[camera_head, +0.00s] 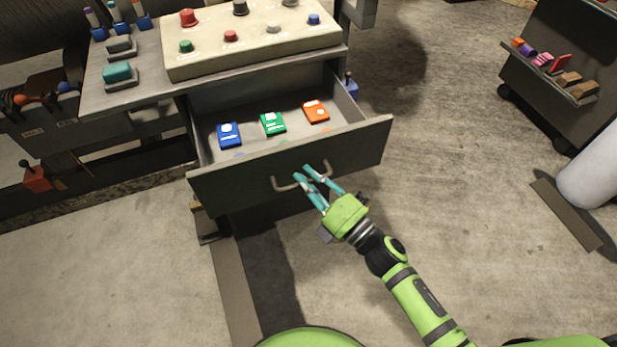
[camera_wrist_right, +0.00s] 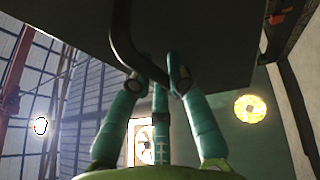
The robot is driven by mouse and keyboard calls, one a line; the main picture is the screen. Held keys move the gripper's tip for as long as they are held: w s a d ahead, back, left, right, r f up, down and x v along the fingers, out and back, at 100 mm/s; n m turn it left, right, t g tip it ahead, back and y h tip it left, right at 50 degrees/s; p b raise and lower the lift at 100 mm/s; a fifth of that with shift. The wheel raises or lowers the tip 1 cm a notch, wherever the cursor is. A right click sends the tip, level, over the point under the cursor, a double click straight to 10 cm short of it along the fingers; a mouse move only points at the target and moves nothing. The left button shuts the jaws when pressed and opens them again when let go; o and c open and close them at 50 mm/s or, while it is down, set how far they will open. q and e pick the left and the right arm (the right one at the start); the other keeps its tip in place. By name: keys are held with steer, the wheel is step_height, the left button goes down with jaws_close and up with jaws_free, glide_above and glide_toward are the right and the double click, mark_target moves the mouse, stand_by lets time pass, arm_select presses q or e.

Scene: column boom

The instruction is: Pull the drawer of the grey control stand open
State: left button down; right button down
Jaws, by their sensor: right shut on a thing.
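The grey control stand (camera_head: 140,92) is at the upper left of the head view, with a beige button panel on top. Its drawer (camera_head: 355,150) is out toward me, and its inside shows. The drawer's bar handle (camera_head: 284,187) is on the front face. My right gripper (camera_head: 312,176) is shut on the handle. In the wrist view the teal fingers (camera_wrist_right: 160,85) close around the dark handle bar (camera_wrist_right: 125,45) below the drawer front. My left gripper is in neither view.
Blue (camera_head: 229,134), green (camera_head: 272,123) and orange (camera_head: 316,111) boxes lie in the drawer. A dark wheeled cart (camera_head: 560,95) stands at the right, near a white cylinder (camera_head: 595,175). A flat strip (camera_head: 566,215) lies on the floor. Floor between stand and cart is clear.

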stand_by(0.3)
steer(key=c, duration=1.1)
jaws_free()
steer(key=shift+c, duration=0.2)
steer(key=v, duration=1.2)
